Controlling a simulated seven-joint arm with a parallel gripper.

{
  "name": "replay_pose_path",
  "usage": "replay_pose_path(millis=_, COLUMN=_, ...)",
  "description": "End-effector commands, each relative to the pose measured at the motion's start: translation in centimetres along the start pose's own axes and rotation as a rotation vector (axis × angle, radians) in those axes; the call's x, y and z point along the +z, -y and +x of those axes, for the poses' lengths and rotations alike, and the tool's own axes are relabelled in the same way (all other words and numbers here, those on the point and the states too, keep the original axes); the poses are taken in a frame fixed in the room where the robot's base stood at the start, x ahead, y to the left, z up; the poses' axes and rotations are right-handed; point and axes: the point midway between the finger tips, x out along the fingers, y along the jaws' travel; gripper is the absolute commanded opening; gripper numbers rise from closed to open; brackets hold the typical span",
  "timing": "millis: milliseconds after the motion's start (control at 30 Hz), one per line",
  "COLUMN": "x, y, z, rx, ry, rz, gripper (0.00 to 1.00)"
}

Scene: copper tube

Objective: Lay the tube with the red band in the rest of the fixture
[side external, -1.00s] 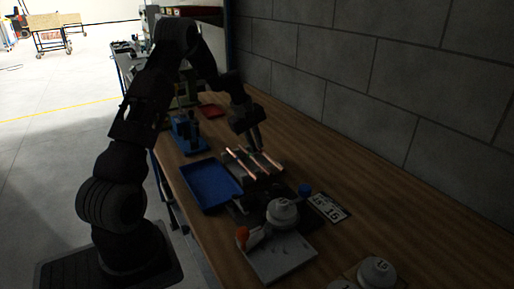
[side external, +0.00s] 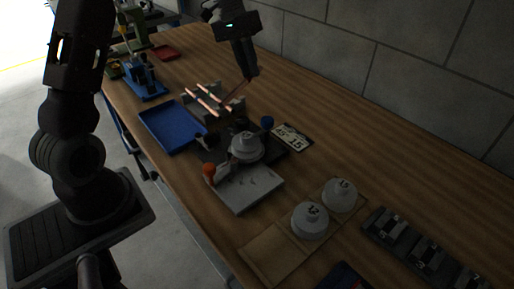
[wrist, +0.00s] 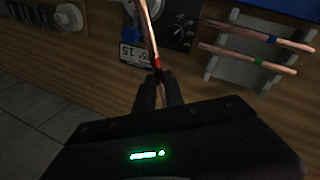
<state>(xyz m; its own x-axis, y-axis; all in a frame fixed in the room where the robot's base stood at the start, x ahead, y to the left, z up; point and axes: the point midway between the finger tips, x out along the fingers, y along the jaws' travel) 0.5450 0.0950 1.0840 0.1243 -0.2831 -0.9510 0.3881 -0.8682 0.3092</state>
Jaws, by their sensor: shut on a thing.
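The copper tube with the red band (wrist: 150,35) is held between the fingers of my gripper (wrist: 158,92), which are shut on it near the band. The fixture's dark plate (wrist: 180,22) is partly visible at the top of the wrist view.
The grey rack (wrist: 232,66) holds a blue-banded tube (wrist: 250,34) and a green-banded tube (wrist: 245,56). A blue tray (side external: 172,127) lies left of the fixture. A number card (side external: 292,138) lies right.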

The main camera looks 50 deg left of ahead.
Motion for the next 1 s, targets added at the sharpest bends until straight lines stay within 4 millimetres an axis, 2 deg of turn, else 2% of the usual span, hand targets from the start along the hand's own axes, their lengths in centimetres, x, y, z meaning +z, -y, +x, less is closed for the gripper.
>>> replay_pose_path(millis=33, x=1.4, y=-2.0, z=0.2, rx=-0.001, ry=0.045, rz=0.142, gripper=0.00)
replay_pose_path(millis=100, x=3.4, y=-4.1, z=0.4, rx=-0.002, ry=0.105, rz=0.329, gripper=0.00)
replay_pose_path(millis=200, x=5.5, y=-6.1, z=0.5, rx=-0.002, ry=0.170, rz=0.531, gripper=0.00)
replay_pose_path(millis=333, x=7.1, y=-7.3, z=0.6, rx=-0.002, ry=0.215, rz=0.668, gripper=0.00)
replay_pose_path(millis=467, x=6.6, y=-6.9, z=0.6, rx=-0.002, ry=0.204, rz=0.635, gripper=0.00)
replay_pose_path(millis=567, x=4.8, y=-5.2, z=0.5, rx=-0.003, ry=0.154, rz=0.479, gripper=0.00)
replay_pose_path(millis=767, x=-0.3, y=0.7, z=-0.1, rx=-0.001, ry=-0.009, rz=-0.024, gripper=0.00)
replay_pose_path(millis=900, x=-4.0, y=6.6, z=-1.1, rx=-0.001, ry=-0.149, rz=-0.447, gripper=0.00)
replay_pose_path(millis=1000, x=-5.8, y=10.8, z=-1.9, rx=-0.001, ry=-0.239, rz=-0.724, gripper=0.00)
